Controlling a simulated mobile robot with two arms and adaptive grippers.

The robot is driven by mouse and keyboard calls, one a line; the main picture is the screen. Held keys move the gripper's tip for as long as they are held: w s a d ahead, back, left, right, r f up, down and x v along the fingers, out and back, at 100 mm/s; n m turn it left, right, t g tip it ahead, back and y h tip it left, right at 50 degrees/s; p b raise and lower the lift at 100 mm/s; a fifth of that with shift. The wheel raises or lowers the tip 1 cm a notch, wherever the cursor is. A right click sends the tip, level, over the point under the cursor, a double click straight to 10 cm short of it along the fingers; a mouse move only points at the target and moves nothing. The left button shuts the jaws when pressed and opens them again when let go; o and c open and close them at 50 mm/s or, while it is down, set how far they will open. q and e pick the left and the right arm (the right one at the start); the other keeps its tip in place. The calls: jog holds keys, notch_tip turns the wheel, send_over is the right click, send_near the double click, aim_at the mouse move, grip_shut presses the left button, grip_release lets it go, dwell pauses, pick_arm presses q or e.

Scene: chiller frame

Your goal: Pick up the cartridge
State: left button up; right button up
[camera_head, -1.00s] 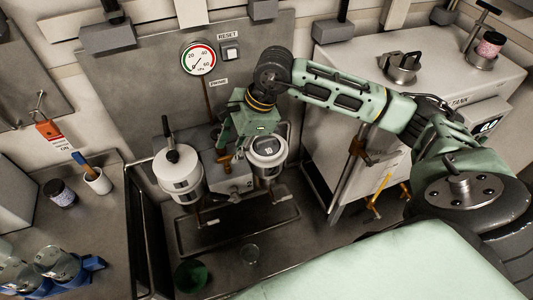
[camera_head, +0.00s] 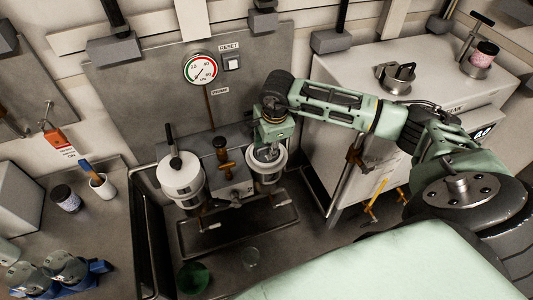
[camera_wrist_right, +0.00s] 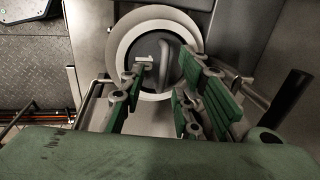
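The open right-hand canister (camera_head: 267,180) stands under the gauge panel. In the wrist view its pale round rim (camera_wrist_right: 122,48) surrounds a dark interior with a grey looped handle (camera_wrist_right: 166,62), which seems to belong to the cartridge; its body is hidden inside. My right gripper (camera_head: 266,150) is directly over the canister mouth, pointing down. In the wrist view its fingers (camera_wrist_right: 168,75) are apart, with the handle showing between and beyond them. I cannot tell whether they touch anything. My left gripper is not in view.
A lidded white canister (camera_head: 181,183) with a black handle stands left of the open one. A brass-coloured valve (camera_head: 224,160) is between them. A drip tray (camera_head: 240,232) lies in front. A white tank (camera_head: 345,80) stands to the right. A blue rack (camera_head: 85,275) is at lower left.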

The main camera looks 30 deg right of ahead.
grip_shut()
dwell(0.6)
